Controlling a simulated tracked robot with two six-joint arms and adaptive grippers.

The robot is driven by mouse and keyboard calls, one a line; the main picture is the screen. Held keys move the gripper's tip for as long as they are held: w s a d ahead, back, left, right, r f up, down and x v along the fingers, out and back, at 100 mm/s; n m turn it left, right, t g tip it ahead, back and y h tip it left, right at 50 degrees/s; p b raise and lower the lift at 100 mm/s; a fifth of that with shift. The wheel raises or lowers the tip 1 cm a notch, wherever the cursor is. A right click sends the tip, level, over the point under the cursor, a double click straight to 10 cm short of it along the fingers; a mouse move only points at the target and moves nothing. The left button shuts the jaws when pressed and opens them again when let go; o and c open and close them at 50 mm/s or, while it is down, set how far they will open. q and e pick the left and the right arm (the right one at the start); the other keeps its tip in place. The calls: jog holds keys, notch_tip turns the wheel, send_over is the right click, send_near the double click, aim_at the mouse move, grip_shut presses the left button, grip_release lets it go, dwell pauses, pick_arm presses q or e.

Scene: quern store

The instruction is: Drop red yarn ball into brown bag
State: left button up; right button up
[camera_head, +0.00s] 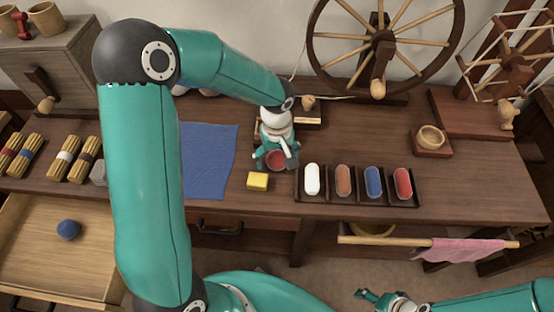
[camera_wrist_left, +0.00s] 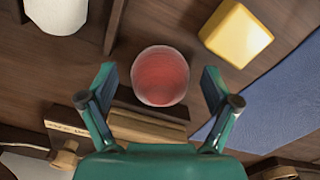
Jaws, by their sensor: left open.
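A round red thing with a pale rim (camera_head: 275,159) stands on the table below my left gripper; it also shows in the left wrist view (camera_wrist_left: 160,76). I cannot tell if it is the red yarn ball or a vessel with red inside. My left gripper (camera_head: 272,164) is open, with its fingers (camera_wrist_left: 157,84) to either side of the red thing in the wrist view; no grip on it shows. My right gripper (camera_head: 372,300) is open and empty, low in front of the table. I cannot make out a brown bag in either view.
A yellow block (camera_head: 257,181) and a blue cloth (camera_head: 209,150) lie left of the gripper. A dark tray (camera_head: 328,199) with white, brown, blue and red pieces is at right. A spinning wheel (camera_head: 383,38) stands behind. An open drawer (camera_head: 40,250) holds a blue ball (camera_head: 68,230).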

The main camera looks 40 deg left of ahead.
aim_at(277, 154)
pick_arm(q)
jog(key=c, duration=1.2)
jog(key=shift+r, duration=0.1)
jog(key=shift+c, duration=0.2)
notch_tip(277, 154, up, 20)
jog(key=p, duration=0.3)
